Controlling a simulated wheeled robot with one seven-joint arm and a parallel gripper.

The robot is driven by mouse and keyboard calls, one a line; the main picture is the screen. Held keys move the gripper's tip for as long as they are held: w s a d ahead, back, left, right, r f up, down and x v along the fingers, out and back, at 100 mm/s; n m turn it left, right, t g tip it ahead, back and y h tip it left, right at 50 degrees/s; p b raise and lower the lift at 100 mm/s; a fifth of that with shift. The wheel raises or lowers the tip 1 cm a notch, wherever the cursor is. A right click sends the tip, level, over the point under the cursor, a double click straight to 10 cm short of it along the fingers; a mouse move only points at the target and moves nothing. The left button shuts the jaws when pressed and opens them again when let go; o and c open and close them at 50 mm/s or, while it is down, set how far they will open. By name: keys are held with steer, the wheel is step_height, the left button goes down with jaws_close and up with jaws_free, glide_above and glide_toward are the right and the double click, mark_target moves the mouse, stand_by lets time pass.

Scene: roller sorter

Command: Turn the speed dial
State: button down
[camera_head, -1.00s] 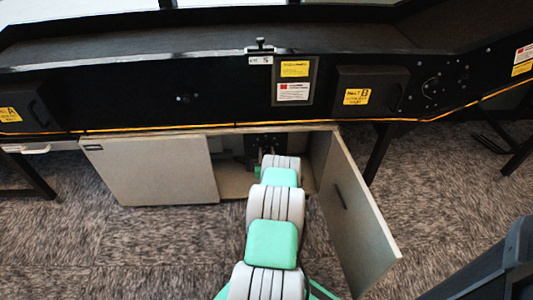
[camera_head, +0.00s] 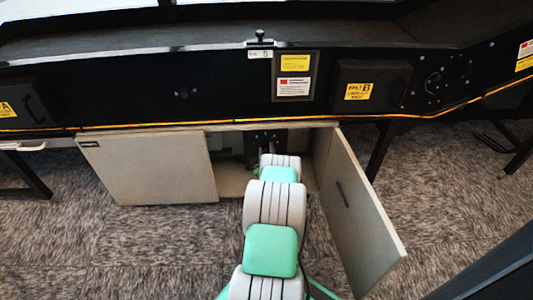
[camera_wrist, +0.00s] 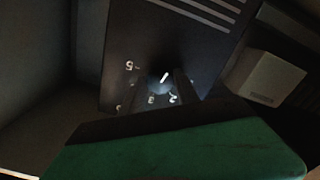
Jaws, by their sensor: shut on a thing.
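The speed dial (camera_wrist: 164,77) shows in the wrist view, with a white pointer line slanting up to the right. It sits on a dark panel (camera_wrist: 140,38) with pale numbers around it, a 5 at the left and a 2 at the lower right among them. My gripper (camera_wrist: 161,88) has its two dark fingers on either side of the dial, shut on it. The gripper's green body fills the bottom of that view and hides the panel's lower part. In the head view my arm reaches into the open cabinet (camera_head: 235,180), and the dial cannot be made out.
The cabinet's right door (camera_head: 362,215) stands open beside my arm; the left door (camera_head: 150,170) covers the left half. The black conveyor frame (camera_head: 180,92) runs above. A pale box (camera_wrist: 265,82) is right of the panel in the wrist view.

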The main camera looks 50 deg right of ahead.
steer(key=shift+n+b, duration=0.6)
steer(key=shift+n, duration=0.6)
steer(key=c, duration=0.9)
jaws_free()
steer(key=p+v, duration=0.2)
steer(key=v, duration=0.5)
steer(key=shift+s+a, duration=0.25)
steer(key=shift+s, duration=0.05)
